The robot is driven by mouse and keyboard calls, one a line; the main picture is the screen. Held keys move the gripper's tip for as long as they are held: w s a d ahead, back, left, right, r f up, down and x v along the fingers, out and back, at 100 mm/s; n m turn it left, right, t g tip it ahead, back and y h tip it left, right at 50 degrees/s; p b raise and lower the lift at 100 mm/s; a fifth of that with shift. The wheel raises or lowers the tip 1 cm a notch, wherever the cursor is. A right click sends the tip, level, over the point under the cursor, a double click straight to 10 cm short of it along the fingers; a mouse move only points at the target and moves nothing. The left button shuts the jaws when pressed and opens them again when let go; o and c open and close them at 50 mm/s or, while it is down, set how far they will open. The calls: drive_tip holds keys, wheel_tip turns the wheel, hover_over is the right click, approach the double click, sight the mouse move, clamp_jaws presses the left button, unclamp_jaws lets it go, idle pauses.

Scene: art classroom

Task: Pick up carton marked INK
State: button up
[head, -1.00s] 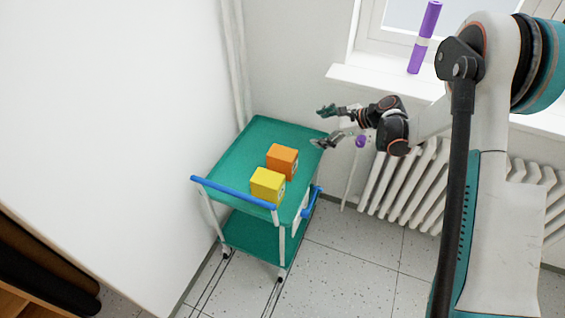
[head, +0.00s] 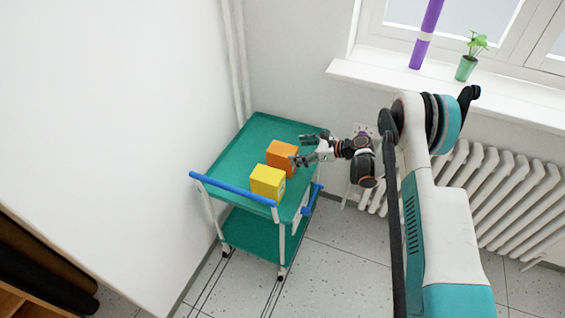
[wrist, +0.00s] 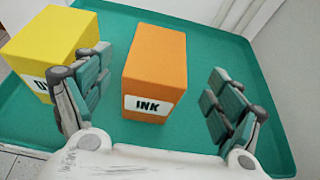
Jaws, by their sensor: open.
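The orange carton (wrist: 156,62) bears a white label reading INK in the wrist view. It stands on the green top of the trolley (head: 228,160) and also shows in the head view (head: 280,157). My gripper (wrist: 160,98) is open, its fingers to the left and right of the orange carton in the wrist view, with gaps to it. In the head view my gripper (head: 303,150) is at the carton's right side. A yellow carton (wrist: 50,42) stands to the left of the orange one. Its label is partly hidden by my left finger.
The yellow carton (head: 267,181) is close to the orange one. The trolley has a blue handle (head: 232,190) and a raised rim. The trolley's far left is clear.

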sight(286, 150)
drive_tip(key=b+x, duration=0.3)
drive_tip(key=x, duration=0.4)
drive_tip(key=shift+a, duration=0.25)
drive_tip(key=shift+r, duration=0.15)
clamp_jaws()
